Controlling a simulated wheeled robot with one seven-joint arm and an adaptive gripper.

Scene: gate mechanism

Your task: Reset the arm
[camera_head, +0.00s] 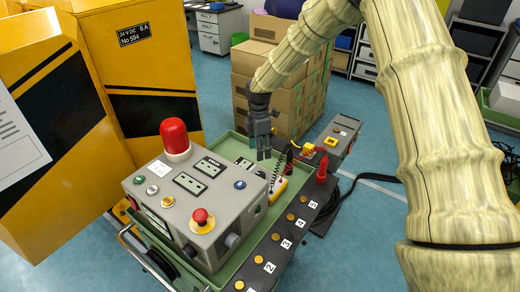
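My gripper (263,152) hangs pointing down at the end of my arm, near the middle of the picture. It is above the far end of the green tray, behind the grey control box. Its fingers look close together, but they are too small to tell whether they are open. I see nothing clearly held in it. The grey control box (225,205) carries a red beacon (175,137), a red emergency button (201,218) and several small buttons.
A dark strip with numbered yellow buttons (276,237) and a red plug (322,168) runs along the green tray (220,276). A small grey box (341,137) stands beyond. Yellow cabinets (135,65) block the left. Stacked cardboard boxes (305,98) stand behind.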

